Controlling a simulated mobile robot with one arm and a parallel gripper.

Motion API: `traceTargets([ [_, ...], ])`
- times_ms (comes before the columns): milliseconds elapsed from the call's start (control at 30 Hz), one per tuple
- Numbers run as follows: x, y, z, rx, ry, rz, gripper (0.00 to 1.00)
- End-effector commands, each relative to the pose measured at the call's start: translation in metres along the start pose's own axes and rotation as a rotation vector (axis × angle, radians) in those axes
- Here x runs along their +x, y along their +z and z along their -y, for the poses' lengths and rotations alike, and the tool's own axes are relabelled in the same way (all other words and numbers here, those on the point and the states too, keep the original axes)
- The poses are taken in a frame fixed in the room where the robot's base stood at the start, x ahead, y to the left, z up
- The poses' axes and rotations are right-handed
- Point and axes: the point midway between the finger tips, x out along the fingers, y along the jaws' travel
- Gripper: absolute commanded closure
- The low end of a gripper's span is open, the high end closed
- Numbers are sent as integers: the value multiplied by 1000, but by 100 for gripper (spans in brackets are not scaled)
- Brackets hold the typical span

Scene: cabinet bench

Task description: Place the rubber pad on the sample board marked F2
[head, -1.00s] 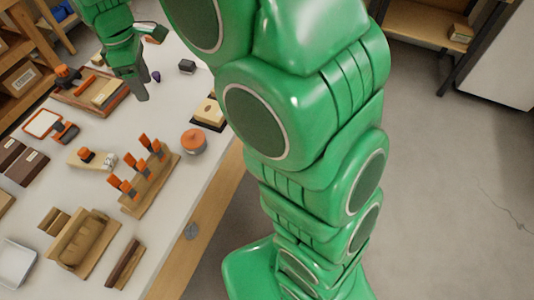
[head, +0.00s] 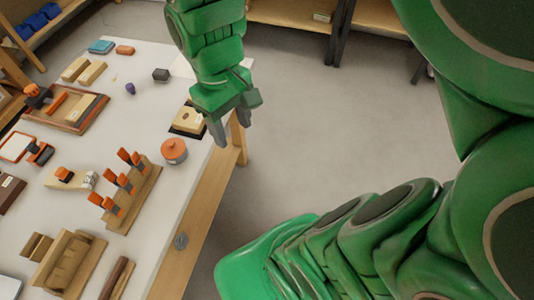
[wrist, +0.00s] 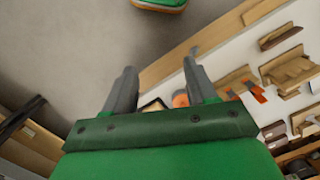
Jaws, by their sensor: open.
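My gripper (head: 232,130) hangs at the right edge of the white table, close to a small tan board on a dark base (head: 187,121) in the head view. Its two grey fingers are apart with nothing between them; they also show in the wrist view (wrist: 160,72). A small dark grey block (head: 161,75) lies farther back on the table and may be the rubber pad, but I cannot be sure. I cannot read an F2 mark on any board.
An orange-lidded round pot (head: 174,150) stands near the table's right edge, beside a wooden rack with orange-handled tools (head: 128,195). A wooden tray (head: 65,108), a purple piece (head: 130,88) and a blue item (head: 101,46) lie farther back. Open floor (head: 310,120) is to the right.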

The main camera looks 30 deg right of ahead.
Motion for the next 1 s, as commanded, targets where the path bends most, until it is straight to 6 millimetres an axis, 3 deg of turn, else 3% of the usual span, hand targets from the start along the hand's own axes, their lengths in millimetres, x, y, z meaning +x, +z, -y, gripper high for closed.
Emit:
traceTargets([
  [200, 16, 57, -2, 215, -5, 6, 44],
  [400, 28, 85, 1, 329, -12, 15, 44],
  [1000, 31, 90, 2, 353, -14, 16, 44],
])
